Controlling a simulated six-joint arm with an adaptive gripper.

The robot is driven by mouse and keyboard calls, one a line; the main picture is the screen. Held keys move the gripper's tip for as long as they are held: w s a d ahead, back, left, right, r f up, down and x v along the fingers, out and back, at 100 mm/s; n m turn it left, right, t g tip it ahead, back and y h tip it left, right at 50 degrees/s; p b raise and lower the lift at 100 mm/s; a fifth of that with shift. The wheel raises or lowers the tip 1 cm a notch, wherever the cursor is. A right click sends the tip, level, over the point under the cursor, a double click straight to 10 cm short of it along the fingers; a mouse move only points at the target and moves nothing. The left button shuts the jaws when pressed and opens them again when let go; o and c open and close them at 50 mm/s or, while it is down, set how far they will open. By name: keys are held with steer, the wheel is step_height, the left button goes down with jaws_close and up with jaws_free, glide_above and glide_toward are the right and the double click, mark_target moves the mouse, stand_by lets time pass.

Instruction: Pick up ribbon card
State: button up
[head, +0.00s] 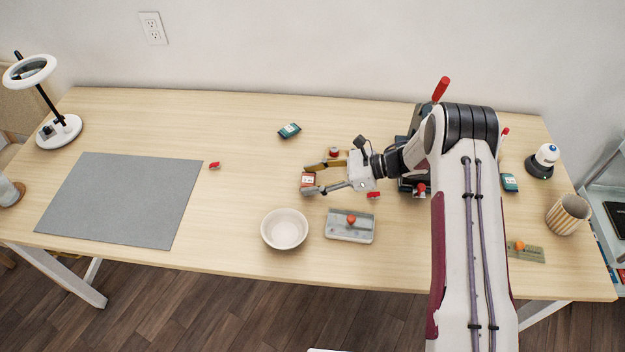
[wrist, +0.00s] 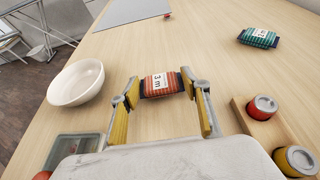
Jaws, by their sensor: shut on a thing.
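A red ribbon card (head: 308,181) with a white label and dark ends is at the middle of the table. It also shows in the wrist view (wrist: 161,84), between the fingertips. My gripper (head: 307,178) reaches in from the right and is shut on this card, one finger at each end. In the wrist view, my gripper (wrist: 160,88) has its yellow-padded fingers against the card's dark ends. I cannot tell whether the card is clear of the table. A teal ribbon card (head: 290,130) lies apart, farther back; it also shows in the wrist view (wrist: 259,38).
A white bowl (head: 284,229) and a grey box with a red knob (head: 350,226) stand in front of my gripper. Red and yellow spools on a wooden holder (wrist: 240,110) are close by on the right in the wrist view. A grey mat (head: 120,200) lies left.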

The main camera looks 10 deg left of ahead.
mark_target(313, 180)
steer(key=shift+r, duration=4.65)
